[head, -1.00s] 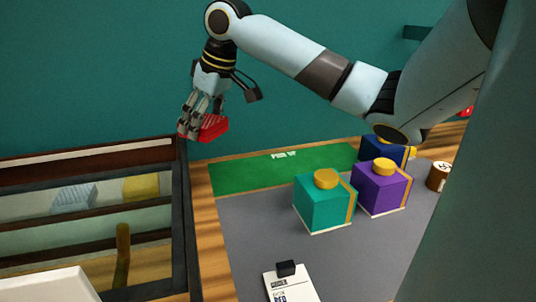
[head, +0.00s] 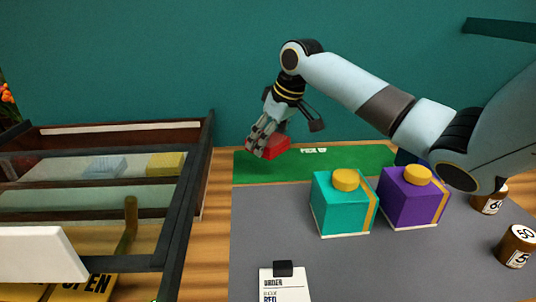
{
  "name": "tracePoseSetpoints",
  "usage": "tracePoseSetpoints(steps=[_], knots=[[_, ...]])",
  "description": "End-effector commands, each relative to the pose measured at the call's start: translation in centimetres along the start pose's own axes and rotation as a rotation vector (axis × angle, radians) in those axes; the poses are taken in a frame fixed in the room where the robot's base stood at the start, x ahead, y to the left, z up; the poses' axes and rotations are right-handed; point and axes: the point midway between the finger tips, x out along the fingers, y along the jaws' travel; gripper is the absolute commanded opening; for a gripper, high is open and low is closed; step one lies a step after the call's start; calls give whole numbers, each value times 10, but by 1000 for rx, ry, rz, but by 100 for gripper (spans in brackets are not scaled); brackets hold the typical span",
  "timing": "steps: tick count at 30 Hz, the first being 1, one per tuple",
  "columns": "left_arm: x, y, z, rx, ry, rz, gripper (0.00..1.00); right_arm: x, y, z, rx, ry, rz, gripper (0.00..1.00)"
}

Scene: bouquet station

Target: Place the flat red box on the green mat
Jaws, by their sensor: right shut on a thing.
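The flat red box (head: 275,146) is held in my right gripper (head: 262,146), which is shut on it. The gripper comes down from the arm at the upper right, and its fingers hide part of the box. The box shows above the left part of the green mat (head: 340,160) in the picture; I cannot tell exactly how high it is. The mat is a long green strip along the back of the grey table top, with white lettering at its back edge. My left gripper is not in view.
A teal box (head: 335,208) and a purple box (head: 405,203) with yellow knobs stand in front of the mat. A glass-fronted case (head: 190,215) is at left. A clipped order card (head: 284,285) lies in front. Numbered wooden cylinders (head: 516,246) stand at right.

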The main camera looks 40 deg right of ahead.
Motion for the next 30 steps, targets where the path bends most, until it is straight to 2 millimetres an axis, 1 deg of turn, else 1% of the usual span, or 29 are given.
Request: tracePoseSetpoints(steps=[1,3,8,11,15,18,30], knots=[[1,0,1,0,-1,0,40,10,2,-9,7,3,-4,38],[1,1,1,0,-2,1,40,22,5,-17,3,2,-3,38],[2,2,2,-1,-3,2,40,37,11,-27,1,2,0,38],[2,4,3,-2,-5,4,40,43,11,-27,0,-1,-1,38],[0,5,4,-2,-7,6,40,63,11,-18,0,-2,-1,38],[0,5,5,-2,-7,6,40,73,11,-14,0,0,0,38],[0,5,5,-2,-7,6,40,79,12,-12,-1,1,1,38]])
